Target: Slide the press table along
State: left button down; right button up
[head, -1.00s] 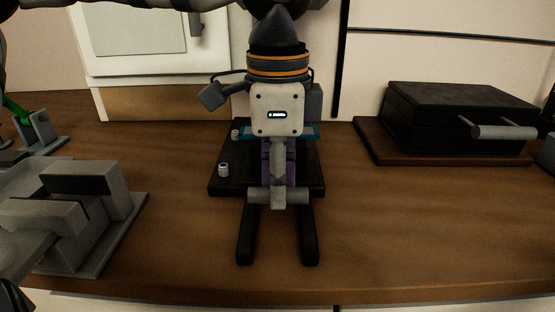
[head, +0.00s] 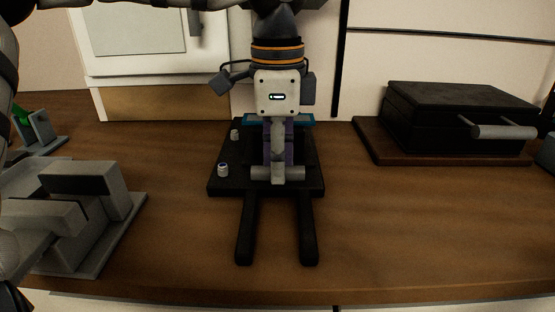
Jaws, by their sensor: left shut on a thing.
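The press table shows as a teal-edged plate (head: 307,121) behind my left gripper, over a black base (head: 225,186) with two dark rails (head: 245,230) running toward the front. A grey horizontal bar (head: 258,174) lies across the front of it. My left gripper (head: 278,172) comes down over the middle of the base and is shut on this bar. The gripper body hides most of the plate. My right gripper is not in view.
A grey block fixture (head: 110,195) stands at the left. A black box with a grey handle (head: 500,132) sits on a brown board at the right. The counter right of the rails is clear.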

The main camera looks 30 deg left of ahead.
pick_arm(q)
jog(key=shift+f, duration=0.6)
jog(key=c, duration=1.3)
grip_release()
jog(key=shift+w+a, duration=0.1)
jog(key=shift+w, duration=0.05)
jog(key=shift+r+p, duration=0.3)
jog(key=shift+r, duration=0.05)
